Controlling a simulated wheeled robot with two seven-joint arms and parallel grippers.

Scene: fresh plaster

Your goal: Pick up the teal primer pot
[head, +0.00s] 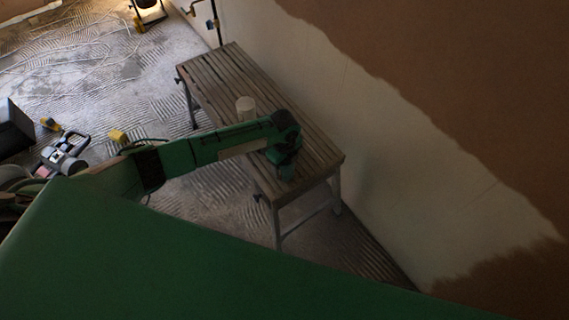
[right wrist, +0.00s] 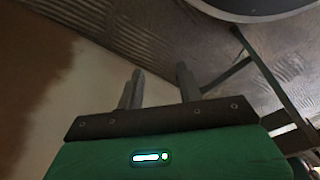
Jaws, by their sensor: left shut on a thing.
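My left arm reaches across the slatted wooden bench (head: 215,80) in the head view. My left gripper (head: 284,158) points down over the bench's near end and is shut on a small, dark teal thing, the teal primer pot (head: 287,173). The pot is mostly hidden by the gripper and in shadow. I cannot tell whether it touches the slats. My right gripper (right wrist: 160,84) shows in the right wrist view, its two grey fingers apart with nothing between them.
A pale cylinder (head: 246,108) stands on the bench behind my left forearm. A partly plastered wall (head: 360,130) runs close along the bench's right side. Tools and a cable lie on the ridged floor at left. A work lamp (head: 148,10) stands at the back.

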